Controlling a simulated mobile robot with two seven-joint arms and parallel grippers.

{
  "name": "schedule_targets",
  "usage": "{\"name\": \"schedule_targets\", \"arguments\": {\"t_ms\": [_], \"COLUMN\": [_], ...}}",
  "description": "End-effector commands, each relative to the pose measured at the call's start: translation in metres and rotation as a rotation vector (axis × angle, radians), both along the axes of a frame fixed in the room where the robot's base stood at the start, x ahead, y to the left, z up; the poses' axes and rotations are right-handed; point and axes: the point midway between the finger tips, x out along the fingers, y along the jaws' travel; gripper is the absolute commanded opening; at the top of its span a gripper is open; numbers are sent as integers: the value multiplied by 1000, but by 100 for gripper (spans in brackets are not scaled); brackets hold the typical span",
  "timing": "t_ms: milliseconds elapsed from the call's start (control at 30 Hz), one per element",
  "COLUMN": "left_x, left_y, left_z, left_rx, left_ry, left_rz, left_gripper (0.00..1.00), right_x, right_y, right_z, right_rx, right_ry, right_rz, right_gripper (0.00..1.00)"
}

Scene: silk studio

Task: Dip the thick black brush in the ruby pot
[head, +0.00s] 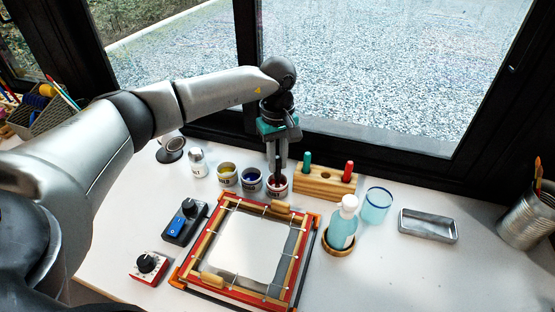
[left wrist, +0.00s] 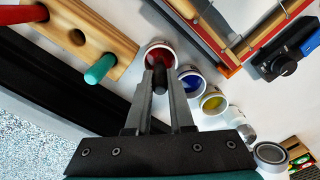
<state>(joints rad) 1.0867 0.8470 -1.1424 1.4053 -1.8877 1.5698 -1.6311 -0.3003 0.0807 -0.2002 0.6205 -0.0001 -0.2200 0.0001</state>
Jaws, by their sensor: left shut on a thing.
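My left gripper (head: 277,168) is shut on the thick black brush (left wrist: 160,80), which points down between its fingers. The fingers also show in the left wrist view (left wrist: 161,84). The ruby pot (head: 276,189), a small white pot with dark red inside, is right below the gripper. In the left wrist view the brush end overlaps the mouth of the ruby pot (left wrist: 161,48). The brush's lower end is hidden, and I cannot tell how deep it reaches. My right gripper is not in view.
A blue pot (head: 251,181) and a yellow pot (head: 227,174) stand to the left. A wooden brush block (head: 318,183) with teal and red handles and an empty hole stands close right. A framed screen (head: 209,246) lies in front. A bottle (head: 342,227) stands front right.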

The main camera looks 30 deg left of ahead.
Motion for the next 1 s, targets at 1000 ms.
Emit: {"name": "schedule_targets", "arguments": {"t_ms": [1000], "left_x": [0], "left_y": [0], "left_z": [56], "left_rx": [-1], "left_ry": [-1], "left_rz": [1], "left_gripper": [0], "right_x": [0], "right_y": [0], "right_z": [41], "right_rx": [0], "right_ry": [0], "right_rz": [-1], "right_gripper": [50]}}
